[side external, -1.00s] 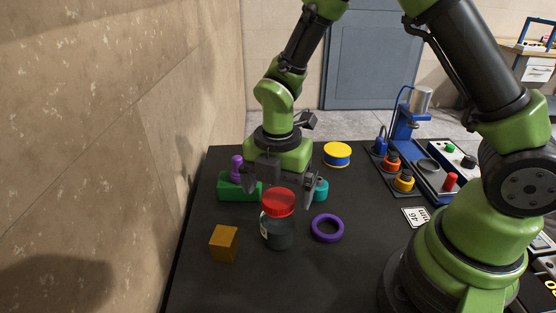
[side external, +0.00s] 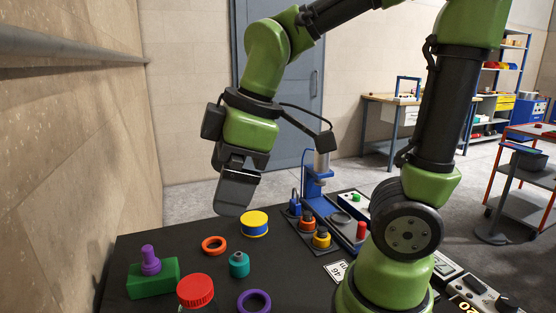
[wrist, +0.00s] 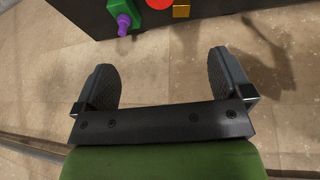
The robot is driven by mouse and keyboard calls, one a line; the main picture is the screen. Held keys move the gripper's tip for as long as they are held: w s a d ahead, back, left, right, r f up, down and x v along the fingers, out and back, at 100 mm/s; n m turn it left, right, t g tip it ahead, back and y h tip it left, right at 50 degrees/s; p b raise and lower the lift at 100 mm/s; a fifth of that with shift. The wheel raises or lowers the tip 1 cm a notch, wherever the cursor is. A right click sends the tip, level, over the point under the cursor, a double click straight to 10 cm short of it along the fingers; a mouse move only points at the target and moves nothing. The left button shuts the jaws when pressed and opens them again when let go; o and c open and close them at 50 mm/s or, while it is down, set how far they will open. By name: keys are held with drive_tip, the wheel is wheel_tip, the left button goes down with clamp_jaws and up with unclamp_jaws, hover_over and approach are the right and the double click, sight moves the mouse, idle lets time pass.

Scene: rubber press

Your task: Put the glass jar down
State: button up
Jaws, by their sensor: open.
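The glass jar with a red lid (side external: 195,290) stands upright on the black table (side external: 205,222), near the bottom edge of the side view. Its body is mostly cut off there. The red lid (wrist: 159,3) also shows in part at the top edge of the wrist view. My gripper (side external: 236,195) is raised well above the table, apart from the jar. In the wrist view my gripper (wrist: 165,78) is open and empty, with only bare floor between its fingers.
Around the jar are a green block (side external: 153,280) with a purple knob, a teal piece (side external: 239,264), a purple ring (side external: 254,302), an orange ring (side external: 213,245) and a yellow-blue tin (side external: 254,224). An orange cube (wrist: 181,11) lies beside the jar. A blue press (side external: 316,182) stands further back.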

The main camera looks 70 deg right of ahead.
drive_tip(key=s+r+m+t, duration=0.3)
drive_tip(key=s+m, duration=0.4)
drive_tip(key=m, duration=0.4)
drive_tip(key=shift+d+m+y, duration=0.3)
drive_tip(key=shift+d, duration=0.15)
